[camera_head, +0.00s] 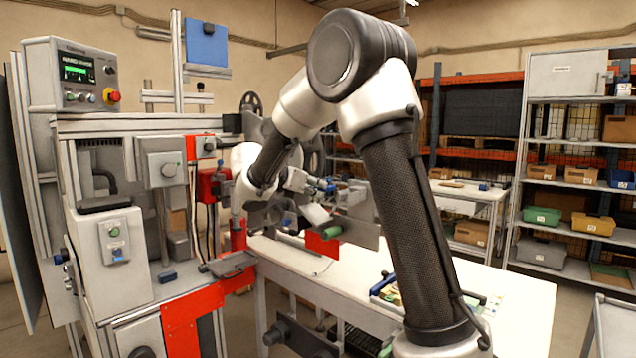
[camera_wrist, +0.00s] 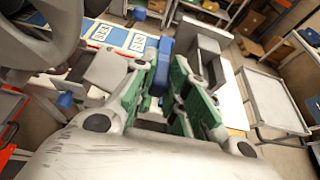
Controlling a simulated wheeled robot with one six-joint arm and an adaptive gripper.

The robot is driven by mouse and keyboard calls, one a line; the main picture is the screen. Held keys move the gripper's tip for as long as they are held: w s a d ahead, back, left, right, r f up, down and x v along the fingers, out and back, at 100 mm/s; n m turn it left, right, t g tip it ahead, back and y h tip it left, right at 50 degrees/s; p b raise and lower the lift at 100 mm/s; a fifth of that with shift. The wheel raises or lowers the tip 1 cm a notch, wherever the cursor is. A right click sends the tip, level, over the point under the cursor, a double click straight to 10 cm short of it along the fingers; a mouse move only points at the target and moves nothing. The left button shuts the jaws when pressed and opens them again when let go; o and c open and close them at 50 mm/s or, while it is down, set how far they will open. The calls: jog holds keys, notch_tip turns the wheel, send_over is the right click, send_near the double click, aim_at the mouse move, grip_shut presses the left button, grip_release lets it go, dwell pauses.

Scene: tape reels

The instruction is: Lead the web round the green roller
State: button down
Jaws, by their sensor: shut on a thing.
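My gripper (camera_head: 316,187) is at the machine's right side, above the bench. In the wrist view its two green-padded fingers (camera_wrist: 165,88) are close together, with a blue piece (camera_wrist: 162,66) between their tips. I cannot tell whether this blue piece is the end of the web. A small green cylinder (camera_head: 331,232), which looks like the green roller, shows below and to the right of my gripper in the head view, apart from it. The run of the web is too small and hidden to follow.
The machine with its red panels (camera_head: 193,315) and control box (camera_head: 75,75) stands at the left. A white bench (camera_head: 480,300) extends to the right, with small items on it. Shelves with bins (camera_head: 575,180) stand behind. A grey cart (camera_wrist: 265,100) shows at right in the wrist view.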

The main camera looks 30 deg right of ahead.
jog(key=s+d+f, duration=0.1)
jog(key=s+f, duration=0.2)
jog(key=f, duration=0.5)
jog(key=s+d+f, duration=0.1)
jog(key=s+f, duration=0.1)
jog(key=f, duration=0.5)
jog(key=w+a+f, duration=0.2)
jog(key=w+f, duration=0.4)
jog(key=w, duration=0.1)
jog(key=shift+a+f, duration=0.25)
jog(key=shift+a, duration=0.15)
dwell(0.3)
